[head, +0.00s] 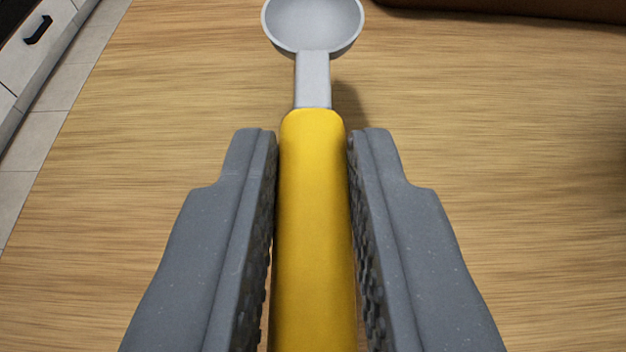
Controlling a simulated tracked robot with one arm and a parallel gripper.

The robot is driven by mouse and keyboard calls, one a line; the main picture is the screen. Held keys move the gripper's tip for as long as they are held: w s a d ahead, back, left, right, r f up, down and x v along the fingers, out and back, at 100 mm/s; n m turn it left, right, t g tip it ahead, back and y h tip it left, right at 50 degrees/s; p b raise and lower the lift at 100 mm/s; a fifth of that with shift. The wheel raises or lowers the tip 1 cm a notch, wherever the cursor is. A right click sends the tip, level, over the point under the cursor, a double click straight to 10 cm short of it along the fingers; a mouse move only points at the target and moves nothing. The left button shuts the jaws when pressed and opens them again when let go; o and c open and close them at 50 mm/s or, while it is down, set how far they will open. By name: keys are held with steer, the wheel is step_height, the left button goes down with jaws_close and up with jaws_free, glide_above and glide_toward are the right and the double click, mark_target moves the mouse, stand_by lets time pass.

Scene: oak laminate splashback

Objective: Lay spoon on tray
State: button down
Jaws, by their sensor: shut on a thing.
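The spoon has a yellow handle (313,220) and a grey neck and bowl (313,25). In the head view it points straight ahead, with its bowl at the top edge of the picture. My gripper (312,145) is shut on the yellow handle, one grey finger on each side. A shadow beside the neck falls on the wood surface under the spoon. How high the spoon is above the surface is hard to tell. No thing in view can be clearly made out as the tray.
The wooden surface (510,130) is bare on both sides of my gripper. A dark brown object (530,8) shows only partly at the top right. Past the left edge lie a tiled floor (50,125) and a white drawer front (35,55) with a black handle.

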mark_target(314, 266)
steer(key=shift+s+f, duration=0.1)
steer(key=shift+f, duration=1.4)
steer(key=shift+f, duration=0.1)
steer(key=shift+f, duration=0.1)
steer(key=c, duration=1.3)
jaws_free()
steer(key=shift+c, duration=0.2)
steer(key=shift+b, duration=0.75)
steer(key=p+v, duration=0.4)
steer(key=v, duration=0.9)
steer(key=shift+s+r, duration=0.2)
steer(key=shift+s, duration=0.15)
